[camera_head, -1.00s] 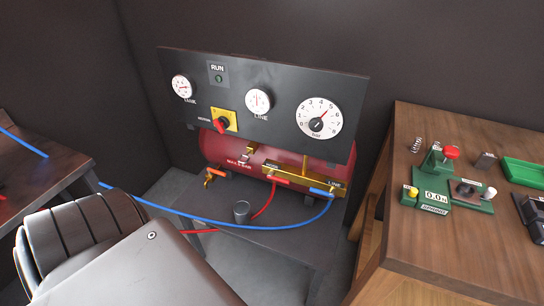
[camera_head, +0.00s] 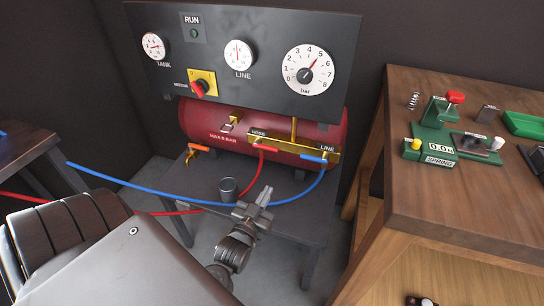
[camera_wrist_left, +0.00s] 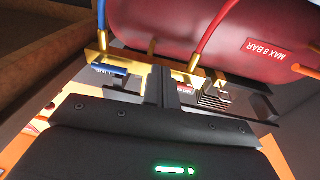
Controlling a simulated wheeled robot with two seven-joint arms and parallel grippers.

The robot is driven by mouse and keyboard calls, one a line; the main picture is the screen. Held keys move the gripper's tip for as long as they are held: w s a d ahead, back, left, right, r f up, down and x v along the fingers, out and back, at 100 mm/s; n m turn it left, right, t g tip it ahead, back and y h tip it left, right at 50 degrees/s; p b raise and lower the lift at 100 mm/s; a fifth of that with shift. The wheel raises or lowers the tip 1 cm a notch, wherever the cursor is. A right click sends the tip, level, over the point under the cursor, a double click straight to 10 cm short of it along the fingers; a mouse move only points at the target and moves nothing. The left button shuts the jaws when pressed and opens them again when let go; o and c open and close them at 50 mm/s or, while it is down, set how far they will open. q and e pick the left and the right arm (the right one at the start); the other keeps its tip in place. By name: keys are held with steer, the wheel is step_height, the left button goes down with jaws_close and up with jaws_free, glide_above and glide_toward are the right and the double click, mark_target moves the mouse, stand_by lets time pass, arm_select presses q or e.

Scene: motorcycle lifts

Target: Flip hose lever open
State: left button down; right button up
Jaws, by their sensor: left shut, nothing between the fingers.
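The hose lever (camera_head: 265,148) is a small red handle at the HOSE label on the brass manifold (camera_head: 285,150), in front of the red tank. In the left wrist view, a bit of red (camera_wrist_left: 186,90) beside the fingers looks like this lever, partly hidden by them. The blue LINE lever (camera_head: 313,158) is to its right, and also shows in the wrist view (camera_wrist_left: 108,69). My left gripper (camera_head: 262,197) is shut and empty, in front of and below the manifold in the head view. I cannot tell whether it touches anything. My right gripper is out of view.
A blue hose (camera_head: 150,190) and a red hose (camera_head: 247,185) run from the manifold. A metal cup (camera_head: 228,188) stands on the compressor's stand. A gauge panel (camera_head: 275,30) rises above the tank (camera_head: 205,122). A wooden bench (camera_head: 460,200) is at the right.

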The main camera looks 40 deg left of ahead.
mark_target(266, 147)
arm_select(q)
step_height(266, 147, up, 8)
steer(key=s+a+n+t+y, duration=0.1)
steer(key=s+a+t+y, duration=0.1)
steer(key=t+y, duration=0.1)
steer(key=shift+a+r+t, duration=0.15)
steer(key=shift+t, duration=0.45)
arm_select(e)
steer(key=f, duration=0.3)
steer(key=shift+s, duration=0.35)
arm_select(q)
steer(key=p+x, duration=0.1)
steer(key=x, duration=0.9)
steer(key=f, duration=0.4)
steer(key=shift+w+a, duration=0.15)
steer(key=shift+w, duration=0.2)
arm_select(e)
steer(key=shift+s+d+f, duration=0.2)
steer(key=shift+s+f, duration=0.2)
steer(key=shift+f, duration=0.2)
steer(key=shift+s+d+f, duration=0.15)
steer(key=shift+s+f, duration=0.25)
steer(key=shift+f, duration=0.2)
